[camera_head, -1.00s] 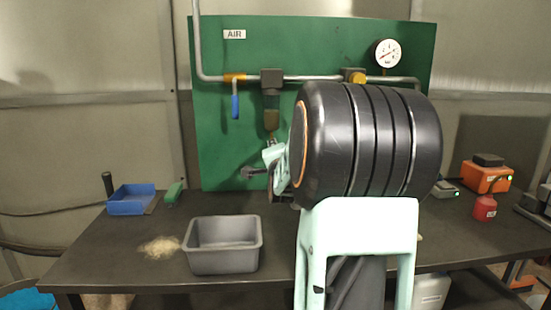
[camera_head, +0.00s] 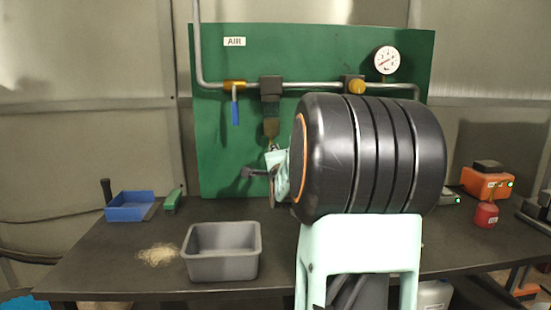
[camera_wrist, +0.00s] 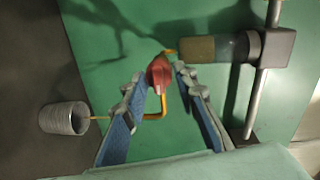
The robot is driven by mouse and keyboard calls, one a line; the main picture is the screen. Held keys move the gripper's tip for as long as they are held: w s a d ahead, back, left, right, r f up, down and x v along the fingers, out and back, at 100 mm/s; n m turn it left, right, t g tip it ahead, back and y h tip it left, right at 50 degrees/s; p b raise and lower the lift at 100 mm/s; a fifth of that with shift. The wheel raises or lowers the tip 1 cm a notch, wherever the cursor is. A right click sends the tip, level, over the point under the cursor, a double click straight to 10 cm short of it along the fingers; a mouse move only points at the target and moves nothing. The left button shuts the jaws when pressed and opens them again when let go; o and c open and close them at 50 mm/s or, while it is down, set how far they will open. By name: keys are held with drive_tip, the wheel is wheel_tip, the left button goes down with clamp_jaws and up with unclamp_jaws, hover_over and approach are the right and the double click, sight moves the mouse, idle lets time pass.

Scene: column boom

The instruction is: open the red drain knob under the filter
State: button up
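The filter has a grey body (camera_head: 271,84) on the pipe with an amber bowl (camera_head: 271,128) below it, in front of the green panel. In the wrist view the filter bowl (camera_wrist: 212,48) lies sideways at top centre. The red drain knob (camera_wrist: 158,74) sits just off the bowl's end, with a yellow bent tube beside it. My gripper (camera_wrist: 157,78) is open, its blue-padded fingers on either side of the knob. Small gaps seem to show between fingertips and knob; contact is unclear. In the head view my arm hides the knob.
A grey bin (camera_head: 221,264) stands on the bench below, left of my arm. A blue-handled valve (camera_head: 235,108) hangs left of the filter. A gauge (camera_head: 387,60) is upper right. A grey ribbed cup (camera_wrist: 64,118) shows at left in the wrist view.

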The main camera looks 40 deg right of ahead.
drive_tip(key=shift+o, duration=1.4)
drive_tip(key=v, duration=0.7)
drive_tip(key=shift+s+a, duration=0.15)
drive_tip(key=shift+s, duration=0.05)
drive_tip(key=shift+w, duration=0.1)
